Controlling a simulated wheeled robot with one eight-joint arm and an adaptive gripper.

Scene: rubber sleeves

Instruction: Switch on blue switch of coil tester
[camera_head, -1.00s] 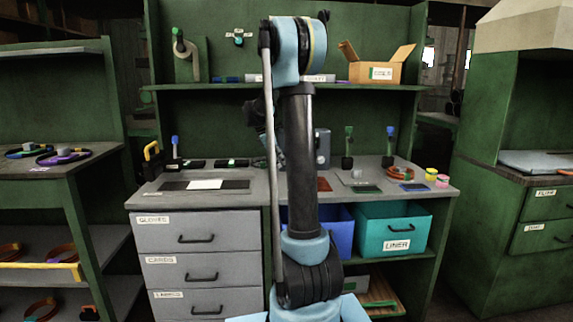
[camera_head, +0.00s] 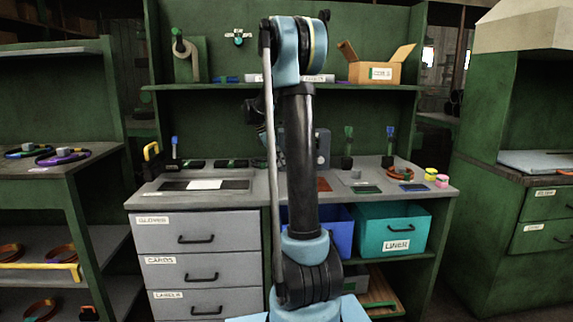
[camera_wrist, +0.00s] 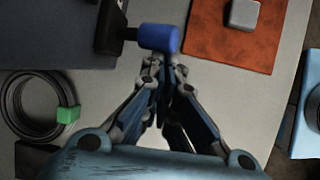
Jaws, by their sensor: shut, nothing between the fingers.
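In the wrist view a blue-capped lever (camera_wrist: 160,38) sticks out from a black mount on a dark panel (camera_wrist: 60,30). My gripper (camera_wrist: 165,68) is shut and empty, with its fingertips just below the blue cap in the picture. I cannot tell whether they touch it. In the head view blue-tipped levers stand at the left (camera_head: 175,141) and right (camera_head: 390,132) of the bench. I cannot match the wrist view's lever to one of them with certainty. My arm hides the gripper and the middle of the bench there.
A red-brown mat with a grey block (camera_wrist: 243,14) lies right of the lever. A black coil with a green clip (camera_wrist: 68,114) lies at left. A green-tipped lever (camera_head: 348,133) and a grey box (camera_head: 322,148) stand on the bench (camera_head: 262,190), below a shelf.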

